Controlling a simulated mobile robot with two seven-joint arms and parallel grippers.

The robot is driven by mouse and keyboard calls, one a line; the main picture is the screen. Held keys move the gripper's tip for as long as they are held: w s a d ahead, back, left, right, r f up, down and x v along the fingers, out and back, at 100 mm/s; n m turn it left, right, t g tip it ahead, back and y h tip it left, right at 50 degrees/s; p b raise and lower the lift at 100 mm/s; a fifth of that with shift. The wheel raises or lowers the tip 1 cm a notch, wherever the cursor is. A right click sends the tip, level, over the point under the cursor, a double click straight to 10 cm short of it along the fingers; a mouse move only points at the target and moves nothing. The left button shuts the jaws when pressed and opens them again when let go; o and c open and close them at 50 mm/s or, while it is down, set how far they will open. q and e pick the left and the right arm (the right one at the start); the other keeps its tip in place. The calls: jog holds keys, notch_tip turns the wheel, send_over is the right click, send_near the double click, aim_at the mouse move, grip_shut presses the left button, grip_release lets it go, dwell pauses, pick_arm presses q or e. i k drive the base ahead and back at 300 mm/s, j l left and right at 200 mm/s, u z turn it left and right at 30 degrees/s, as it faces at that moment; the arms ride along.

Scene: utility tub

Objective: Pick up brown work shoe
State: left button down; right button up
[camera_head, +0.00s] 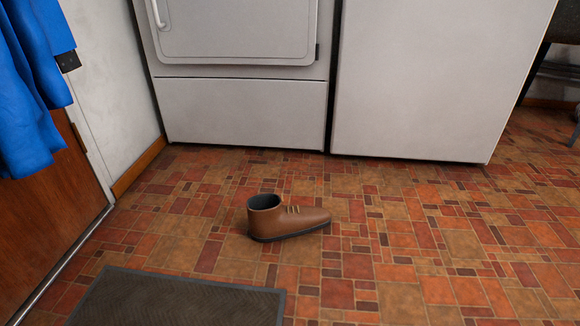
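The brown work shoe (285,218) stands upright on its dark sole on the tiled floor, near the middle of the head view. Its toe points right and its dark opening is at the left. Neither of my grippers is in view.
A grey doormat (180,300) lies at the front left. Two white appliances (240,110) (420,80) stand behind the shoe. A wooden door (45,220) and hanging blue cloth (28,90) are at the left. The tiled floor around the shoe is clear, with open room at right.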

aim_at(269, 220)
jog(key=i+l+u, duration=0.2)
jog(key=u, duration=0.15)
jog(key=i+l+u, duration=0.7)
jog(key=l+u, duration=0.35)
jog(key=i+l+u, duration=0.15)
jog(key=l+u, duration=0.55)
jog(key=l, duration=0.25)
jog(key=i, duration=0.05)
